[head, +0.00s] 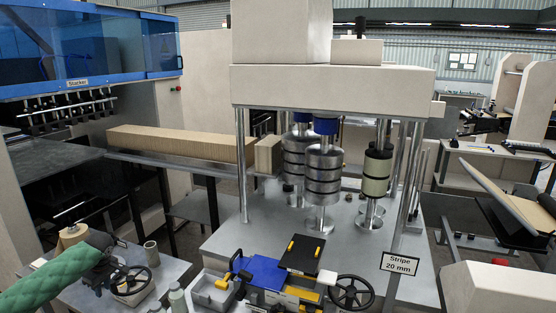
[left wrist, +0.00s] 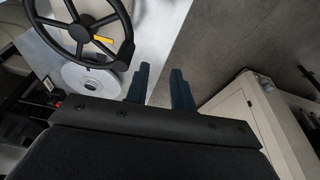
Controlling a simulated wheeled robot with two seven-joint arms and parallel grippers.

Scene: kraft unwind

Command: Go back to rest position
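My left arm comes in from the lower left of the head view in a green sleeve. My left gripper (head: 113,277) is over the small grey table, close to a black handwheel (head: 134,281). In the left wrist view, the two dark blue fingers of the left gripper (left wrist: 160,86) stand apart with nothing between them. The handwheel (left wrist: 82,30) shows there at the upper left, apart from the fingers. My right gripper is in neither view.
The small table (head: 165,285) also holds a brown roll (head: 72,236) and grey cylinders (head: 150,252). A large press with metal rollers (head: 322,175) stands in the middle. A second handwheel (head: 351,292) and a "Stripe 20 mm" sign (head: 400,263) are at its front.

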